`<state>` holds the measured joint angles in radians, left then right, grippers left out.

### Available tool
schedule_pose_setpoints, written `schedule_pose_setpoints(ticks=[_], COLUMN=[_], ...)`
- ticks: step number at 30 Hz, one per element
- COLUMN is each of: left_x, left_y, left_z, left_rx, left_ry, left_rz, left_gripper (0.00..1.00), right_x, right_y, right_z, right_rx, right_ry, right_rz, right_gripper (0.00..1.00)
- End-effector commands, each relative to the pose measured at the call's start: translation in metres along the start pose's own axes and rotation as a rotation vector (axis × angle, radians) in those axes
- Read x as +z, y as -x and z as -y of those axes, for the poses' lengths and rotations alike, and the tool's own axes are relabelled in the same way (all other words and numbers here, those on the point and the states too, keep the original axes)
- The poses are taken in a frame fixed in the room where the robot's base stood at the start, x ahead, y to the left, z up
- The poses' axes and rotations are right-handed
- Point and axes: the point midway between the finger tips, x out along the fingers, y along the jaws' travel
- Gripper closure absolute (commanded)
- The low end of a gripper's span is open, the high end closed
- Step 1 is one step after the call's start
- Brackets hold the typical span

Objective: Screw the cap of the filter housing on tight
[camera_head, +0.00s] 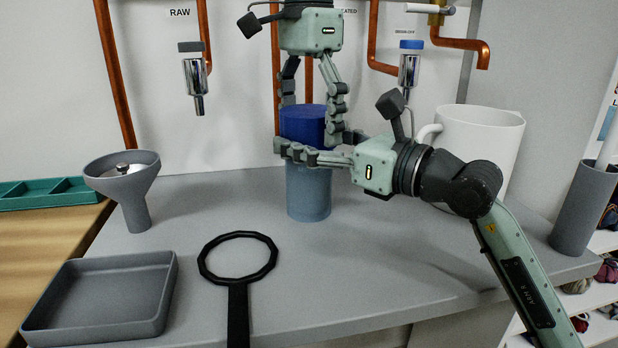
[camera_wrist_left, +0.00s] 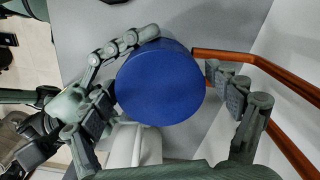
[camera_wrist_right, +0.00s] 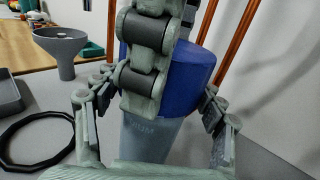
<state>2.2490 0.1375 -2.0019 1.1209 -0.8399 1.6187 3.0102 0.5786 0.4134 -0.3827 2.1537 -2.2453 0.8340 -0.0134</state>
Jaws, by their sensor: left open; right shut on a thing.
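The filter housing has a translucent light-blue bowl (camera_head: 309,192) standing upright on the grey counter. Its dark blue cap (camera_head: 302,122) sits on top, seen from above in the left wrist view (camera_wrist_left: 160,85) and partly covered in the right wrist view (camera_wrist_right: 188,80). I cannot tell how tightly it is seated. My left gripper (camera_head: 312,112) hangs over the cap from above, open, with fingers on either side of it. My right gripper (camera_head: 308,156) reaches in from the right, shut on the housing just below the cap. Its far finger is mostly hidden in the head view.
A black ring wrench (camera_head: 238,290) lies on the counter at front. A grey tray (camera_head: 105,300) and a funnel-shaped vessel (camera_head: 130,180) stand left. A white pitcher (camera_head: 480,145) is close behind my right arm; a grey cylinder (camera_head: 583,205) stands far right. Copper pipes (camera_head: 118,75) run along the wall.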

Motion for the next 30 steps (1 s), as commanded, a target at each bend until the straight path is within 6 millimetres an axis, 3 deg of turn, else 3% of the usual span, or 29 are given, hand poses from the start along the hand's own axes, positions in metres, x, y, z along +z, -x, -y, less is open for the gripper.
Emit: schedule_pose_setpoints(ticks=[5,18,26,30], left_x=[0.0,-0.0001,-0.0003,-0.0001], left_y=[0.0001,0.0004,0.0001,0.0006], left_z=[0.0002,0.0001,-0.0004,0.0], left_rx=[0.0,0.0,0.002,0.0], left_ry=[0.001,0.0,-0.258,-0.289], left_rz=[0.0,-0.001,-0.002,-0.001], left_gripper=[0.11,0.63,0.62,0.62], right_x=[-0.0001,-0.0001,-0.0001,-0.0002], right_y=[-0.0001,-0.0001,-0.0001,-0.0001], right_z=[0.0,0.0,-0.0002,-0.0003], right_rx=[0.0,0.0,0.001,0.001], right_ry=[0.0,0.0,0.0,-0.001], right_rz=[0.0,0.0,0.0,-0.001], right_gripper=[1.0,1.0,1.0,1.0])
